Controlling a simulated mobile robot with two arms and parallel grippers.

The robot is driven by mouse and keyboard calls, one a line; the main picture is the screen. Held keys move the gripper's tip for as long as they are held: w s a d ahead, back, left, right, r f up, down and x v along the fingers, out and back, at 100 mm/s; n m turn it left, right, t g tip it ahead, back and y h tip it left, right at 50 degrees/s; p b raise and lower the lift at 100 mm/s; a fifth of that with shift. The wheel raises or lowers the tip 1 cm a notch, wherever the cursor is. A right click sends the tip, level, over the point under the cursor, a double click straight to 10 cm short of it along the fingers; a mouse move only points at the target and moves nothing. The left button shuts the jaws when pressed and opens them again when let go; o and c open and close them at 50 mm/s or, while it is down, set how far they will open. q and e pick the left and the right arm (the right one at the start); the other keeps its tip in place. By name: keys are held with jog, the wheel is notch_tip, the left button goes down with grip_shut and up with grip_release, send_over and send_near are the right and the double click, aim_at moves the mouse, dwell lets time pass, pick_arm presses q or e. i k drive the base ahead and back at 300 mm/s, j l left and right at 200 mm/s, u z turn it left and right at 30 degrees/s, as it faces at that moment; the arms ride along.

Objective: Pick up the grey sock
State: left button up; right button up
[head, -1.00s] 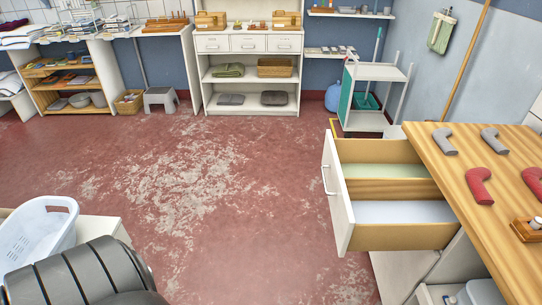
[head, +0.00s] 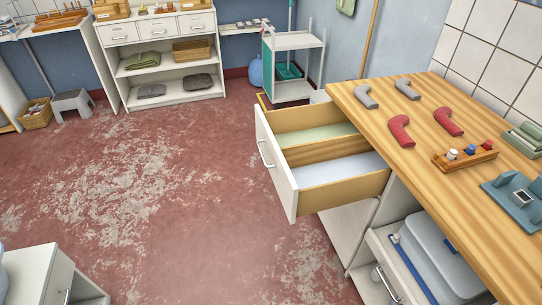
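Two grey socks lie on the wooden counter at the right: one grey sock (head: 364,97) close to the counter's back left corner, the other grey sock (head: 408,89) a little to its right. Both are bent in an L shape and lie apart from each other. Two red socks lie nearer on the same counter, a left red sock (head: 401,132) and a right red sock (head: 447,122). Neither of my grippers is in view.
An open drawer (head: 277,163) with two compartments juts left from the counter (head: 430,170). A wooden tray with small spools (head: 466,157) and a blue device (head: 515,200) stand on the counter. A lower drawer with a grey-lidded bin (head: 440,262) is open.

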aim_at(402, 84)
jog(key=i+j+u, duration=0.2)
jog(key=i+j, duration=0.15)
jog(key=i, duration=0.15)
jog(key=i+j+u, duration=0.25)
jog(key=i, duration=0.2)
jog(key=i+j+u, duration=0.2)
jog(key=i, duration=0.35)
jog(key=i+u, duration=0.2)
jog(key=i, duration=0.3)
jog(key=i+z, duration=0.25)
jog(key=i, duration=0.2)
jog(key=i+z, duration=0.25)
jog(key=i, duration=0.2)
jog(key=i+j+z, duration=0.2)
jog(key=i, duration=0.25)
jog(key=i+j+z, duration=0.25)
jog(key=i, duration=0.15)
